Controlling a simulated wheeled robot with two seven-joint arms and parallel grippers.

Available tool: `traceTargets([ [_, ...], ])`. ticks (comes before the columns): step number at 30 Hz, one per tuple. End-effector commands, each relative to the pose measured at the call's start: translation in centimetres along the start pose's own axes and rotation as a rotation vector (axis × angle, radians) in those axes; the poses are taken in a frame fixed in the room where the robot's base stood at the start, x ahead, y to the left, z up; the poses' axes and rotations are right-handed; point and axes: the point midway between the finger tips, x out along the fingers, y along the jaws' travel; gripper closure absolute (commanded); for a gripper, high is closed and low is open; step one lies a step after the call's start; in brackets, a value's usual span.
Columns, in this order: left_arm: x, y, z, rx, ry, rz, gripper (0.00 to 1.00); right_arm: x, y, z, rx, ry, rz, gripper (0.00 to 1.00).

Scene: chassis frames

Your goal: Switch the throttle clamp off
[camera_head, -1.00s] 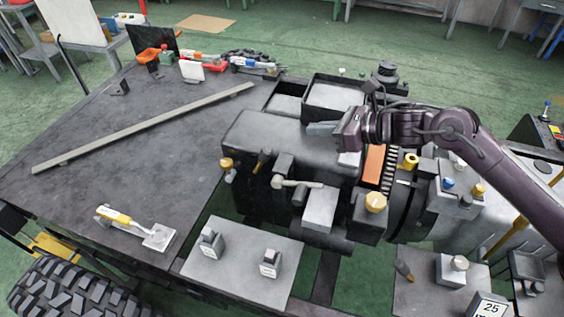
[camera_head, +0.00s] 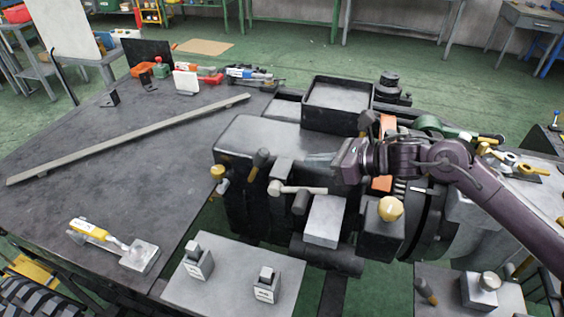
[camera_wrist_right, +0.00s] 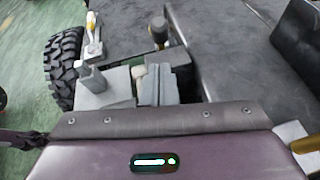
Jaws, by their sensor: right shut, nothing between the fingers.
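No readable label marks a throttle clamp, so I cannot tell for sure which part it is. A toggle clamp with a yellow handle (camera_head: 90,230) lies on the front left of the dark deck, its handle low beside a grey block; it also shows in the wrist view (camera_wrist_right: 92,22). A green clamp-like part with a yellow tip (camera_head: 440,128) is behind my right arm. My right gripper (camera_head: 322,158) is shut and empty above the dark engine block, just behind the pale horizontal lever. My left gripper is not in view.
Two small labelled switch blocks (camera_head: 198,262) stand on a grey plate in front. Yellow knobs (camera_head: 390,208) and black-capped levers stick up around the engine block. An open tray (camera_head: 338,98) rises behind the gripper.

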Motion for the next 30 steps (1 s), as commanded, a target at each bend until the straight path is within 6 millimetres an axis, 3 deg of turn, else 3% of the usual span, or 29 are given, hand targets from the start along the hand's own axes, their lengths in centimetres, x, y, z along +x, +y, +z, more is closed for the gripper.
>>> traceTargets([
  [5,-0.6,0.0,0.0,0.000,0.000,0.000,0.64,1.3,0.1,0.2,0.003,-0.001,0.003,1.00],
  [18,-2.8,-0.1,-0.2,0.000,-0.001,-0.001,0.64,8.6,0.1,0.2,0.003,-0.001,0.002,1.00],
  [23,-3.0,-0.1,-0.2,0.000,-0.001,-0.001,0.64,9.8,0.1,0.1,0.001,0.000,0.001,1.00],
  [30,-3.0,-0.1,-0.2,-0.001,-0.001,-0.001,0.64,10.0,0.0,-0.1,0.000,0.000,0.000,1.00],
])
